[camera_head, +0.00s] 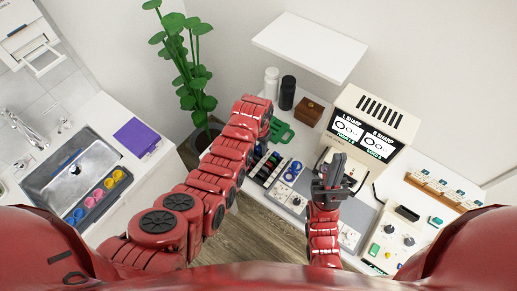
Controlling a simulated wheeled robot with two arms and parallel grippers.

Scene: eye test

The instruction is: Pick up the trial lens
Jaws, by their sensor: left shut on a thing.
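My left arm (231,150) reaches in from the left to the counter's back. A lens rack (268,167) with small coloured pieces lies just right of that arm. Beside it is a pale tray (283,188) with blue rings (292,171). These may be trial lenses, but they are too small to tell. My right gripper (333,170), dark grey, is in front of the cream chart device (369,128). Its finger gap is unclear from this angle.
White and black bottles (287,92) and a brown box (309,111) stand behind. A control box (394,243) is at right. A sink (72,172) and purple folder (136,138) are at left, beside a plant (191,70).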

